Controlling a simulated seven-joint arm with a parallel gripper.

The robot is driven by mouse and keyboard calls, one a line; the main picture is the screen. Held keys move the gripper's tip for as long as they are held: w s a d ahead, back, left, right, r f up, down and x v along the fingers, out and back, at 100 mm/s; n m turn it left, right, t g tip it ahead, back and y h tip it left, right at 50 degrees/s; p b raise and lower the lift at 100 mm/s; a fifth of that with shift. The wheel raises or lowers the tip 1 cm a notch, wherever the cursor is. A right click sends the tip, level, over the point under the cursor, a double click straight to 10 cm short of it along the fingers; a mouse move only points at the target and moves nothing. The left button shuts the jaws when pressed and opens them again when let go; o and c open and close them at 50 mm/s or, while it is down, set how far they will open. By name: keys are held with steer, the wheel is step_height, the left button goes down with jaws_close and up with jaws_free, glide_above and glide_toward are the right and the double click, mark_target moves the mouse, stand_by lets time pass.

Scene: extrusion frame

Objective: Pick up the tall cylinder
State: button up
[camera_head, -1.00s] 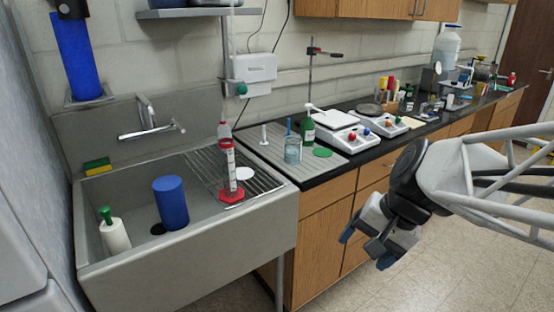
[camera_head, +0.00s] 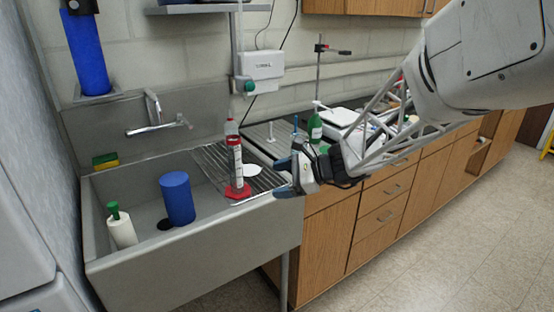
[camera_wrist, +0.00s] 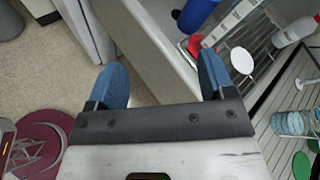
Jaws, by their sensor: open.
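A tall, narrow graduated cylinder (camera_head: 237,160) with white markings and a red base stands upright on the drying rack at the right side of the sink. In the wrist view its pale tube (camera_wrist: 236,22) shows beyond the right fingertip, with the red base partly hidden by that finger. My gripper (camera_head: 284,177) is open and empty, to the right of the cylinder and apart from it, over the counter's front left corner. Its two blue fingertips (camera_wrist: 162,80) are spread wide in the wrist view, with the sink's edge and the floor below.
The sink (camera_head: 130,270) holds a blue cylinder (camera_head: 177,198) and a white bottle with green cap (camera_head: 120,226). A clear bottle (camera_head: 231,128) stands behind the graduated cylinder, a white disc (camera_head: 252,171) beside it. A green bottle (camera_head: 315,127) stands behind my gripper.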

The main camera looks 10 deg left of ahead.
mark_target(236, 165)
steer(key=w+a+f+m+t+y, duration=0.2)
steer(key=w+a+f+m, duration=0.1)
steer(key=w+a+m, duration=0.1)
steer(key=w+a+f+m+t+y, duration=0.1)
steer(key=w+a+f+m+y, duration=0.1)
steer(key=w+a, duration=0.4)
steer(key=w+f+m, duration=0.1)
steer(key=w, duration=0.2)
steer(key=shift+f+m+t, duration=0.25)
steer(key=shift+m+t, duration=0.15)
steer(key=shift+w+a, duration=0.1)
steer(key=shift+x, duration=1.25)
steer(key=shift+x, duration=2.6)
steer(key=shift+f, duration=0.1)
steer(key=c, duration=1)
steer(key=shift+c, duration=0.2)
